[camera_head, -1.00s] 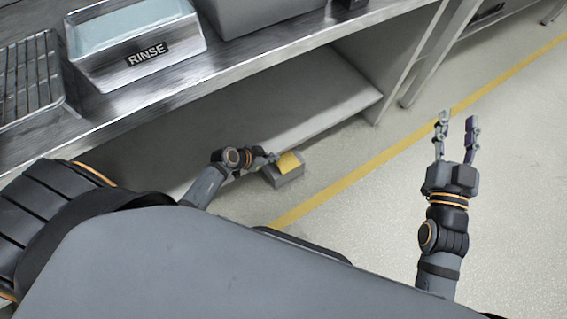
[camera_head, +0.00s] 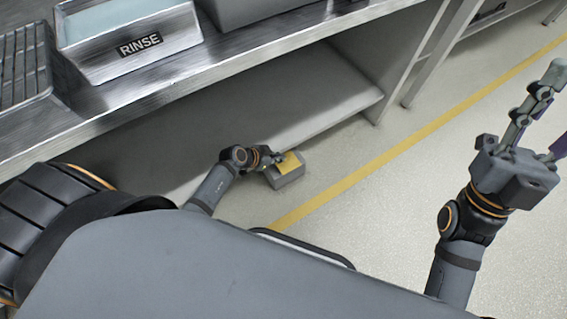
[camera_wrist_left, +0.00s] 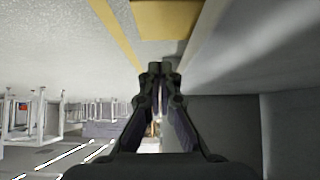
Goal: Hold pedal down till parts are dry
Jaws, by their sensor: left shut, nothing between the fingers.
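The pedal is a small grey box with a yellow top (camera_head: 290,164), on the floor at the foot of the bench. My left gripper (camera_head: 277,158) is shut and empty, with its tips at the left edge of the yellow top. In the left wrist view the closed fingertips (camera_wrist_left: 160,68) point toward the yellow pedal surface (camera_wrist_left: 165,20), cut off by the top edge. I cannot tell whether they touch it or whether the pedal is pressed. My right gripper (camera_head: 558,108) is open and empty, raised at the right edge. The parts are not clearly visible.
A metal bench with a lower shelf (camera_head: 345,95) stands above and behind the pedal. On it are a tank marked RINSE (camera_head: 140,45) and a wire rack (camera_head: 20,75). A yellow floor line (camera_head: 400,150) runs right of the pedal, with clear floor beyond.

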